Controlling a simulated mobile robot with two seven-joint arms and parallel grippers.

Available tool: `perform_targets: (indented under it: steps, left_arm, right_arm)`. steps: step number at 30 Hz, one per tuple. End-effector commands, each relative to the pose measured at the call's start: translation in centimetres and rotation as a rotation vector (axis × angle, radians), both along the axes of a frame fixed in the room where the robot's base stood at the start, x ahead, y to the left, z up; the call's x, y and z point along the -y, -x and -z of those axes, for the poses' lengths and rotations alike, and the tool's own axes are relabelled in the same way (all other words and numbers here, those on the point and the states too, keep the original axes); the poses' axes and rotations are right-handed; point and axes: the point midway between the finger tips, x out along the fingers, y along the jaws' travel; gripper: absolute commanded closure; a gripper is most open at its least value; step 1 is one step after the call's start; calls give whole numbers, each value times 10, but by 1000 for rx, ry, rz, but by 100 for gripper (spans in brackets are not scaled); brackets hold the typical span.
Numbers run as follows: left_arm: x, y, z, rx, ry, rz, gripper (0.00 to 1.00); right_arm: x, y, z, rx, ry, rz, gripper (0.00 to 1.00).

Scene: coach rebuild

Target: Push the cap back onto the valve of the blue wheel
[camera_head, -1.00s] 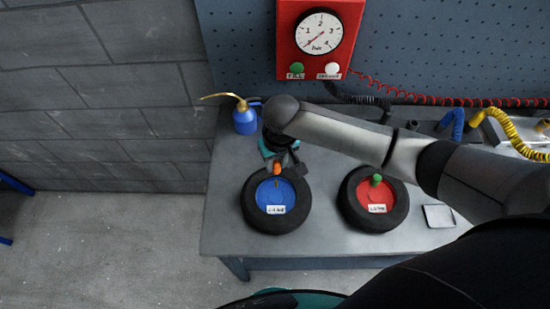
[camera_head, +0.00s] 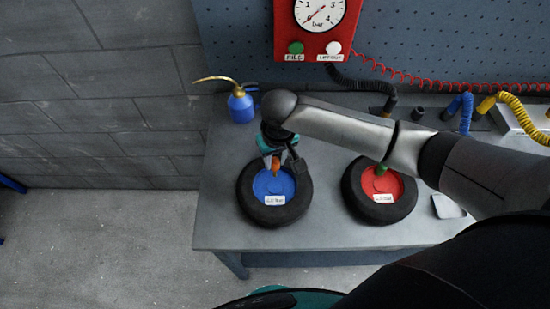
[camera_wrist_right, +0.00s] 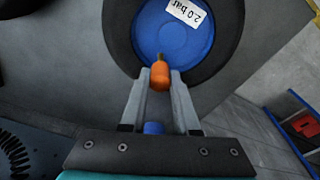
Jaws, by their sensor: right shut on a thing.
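The blue wheel (camera_head: 256,188) has a black tyre and a white label, and lies flat on the bench. It also shows in the right wrist view (camera_wrist_right: 165,38). My right gripper (camera_wrist_right: 160,80) is shut on the orange cap (camera_wrist_right: 160,76), which sits between its fingertips. A short brownish tip, apparently the valve (camera_wrist_right: 161,56), shows at the far end of the cap. Whether cap and valve are in line or touching I cannot tell. In the head view the orange cap (camera_head: 276,161) is over the wheel's upper part. My left gripper is out of view.
A red wheel (camera_head: 371,186) with a green cap (camera_head: 381,169) lies to the right. A blue oil can (camera_head: 241,107) stands behind left. A red gauge box (camera_head: 312,45) hangs on the pegboard. Hoses lie at the back right. The bench front (camera_head: 310,232) is clear.

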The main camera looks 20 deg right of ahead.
Motion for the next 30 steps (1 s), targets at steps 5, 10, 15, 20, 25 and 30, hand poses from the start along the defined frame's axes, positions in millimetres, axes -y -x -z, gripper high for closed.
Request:
perform_targets:
  steps: [5,10,15,20,25,30]
  left_arm:
    - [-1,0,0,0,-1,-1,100]
    - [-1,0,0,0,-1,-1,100]
    - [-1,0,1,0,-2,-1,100]
    - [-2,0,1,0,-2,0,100]
    - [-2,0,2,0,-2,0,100]
    - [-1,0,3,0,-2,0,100]
  right_arm:
    - [0,0,0,1,0,0,100]
    - [0,0,0,0,0,1,100]
    - [0,0,3,0,1,1,100]
    - [0,0,7,0,1,2,100]
    - [0,0,11,1,0,1,100]
    - [0,0,15,0,0,1,100]
